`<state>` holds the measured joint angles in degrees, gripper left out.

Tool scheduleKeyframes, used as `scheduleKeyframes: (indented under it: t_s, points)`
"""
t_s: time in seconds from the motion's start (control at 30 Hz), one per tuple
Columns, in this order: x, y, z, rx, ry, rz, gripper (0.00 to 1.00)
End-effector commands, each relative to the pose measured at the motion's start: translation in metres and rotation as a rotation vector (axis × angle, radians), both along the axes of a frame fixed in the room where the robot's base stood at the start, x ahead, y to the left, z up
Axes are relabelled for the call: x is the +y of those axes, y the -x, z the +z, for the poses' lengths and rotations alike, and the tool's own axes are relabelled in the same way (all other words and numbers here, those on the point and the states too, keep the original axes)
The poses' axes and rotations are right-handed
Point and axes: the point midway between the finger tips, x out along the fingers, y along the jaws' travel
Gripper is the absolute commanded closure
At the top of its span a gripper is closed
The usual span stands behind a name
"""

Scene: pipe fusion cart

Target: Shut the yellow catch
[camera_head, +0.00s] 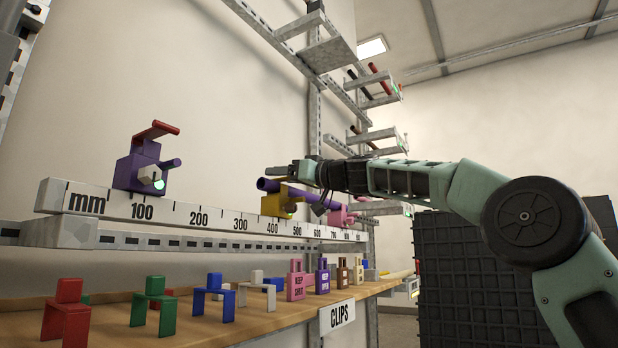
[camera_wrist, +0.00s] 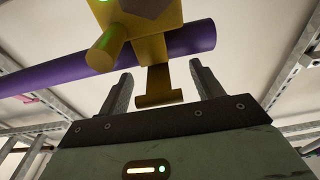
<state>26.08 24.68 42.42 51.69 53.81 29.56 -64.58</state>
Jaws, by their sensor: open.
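The yellow catch (camera_head: 273,206) sits on the mm-marked rail around the middle of its length, with a purple pipe (camera_head: 300,190) at its top. In the wrist view its yellow body (camera_wrist: 152,42) is at the top, with a round knob on its left side and a green light. Its T-ended lever (camera_wrist: 158,88) sticks out from the body. My gripper (camera_head: 300,171) is just above the catch in the head view. In the wrist view its fingers (camera_wrist: 161,72) are open, one on each side of the lever, with gaps showing. The head view hardly shows the lever.
A purple catch (camera_head: 137,172) with a raised red lever stands at the rail's left end. A pink catch (camera_head: 341,215) is farther along the rail (camera_head: 180,213). Below, a wooden shelf (camera_head: 250,322) holds several coloured clips and tags. A dark ribbed cabinet (camera_head: 455,270) stands at right.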

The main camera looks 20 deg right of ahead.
Motion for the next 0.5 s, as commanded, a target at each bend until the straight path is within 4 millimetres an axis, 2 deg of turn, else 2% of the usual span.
scheduleKeyframes:
  t_s: [0.5]
  points:
    - [-0.052, 0.07, -0.016, -0.002, 0.004, -0.007, 0.34]
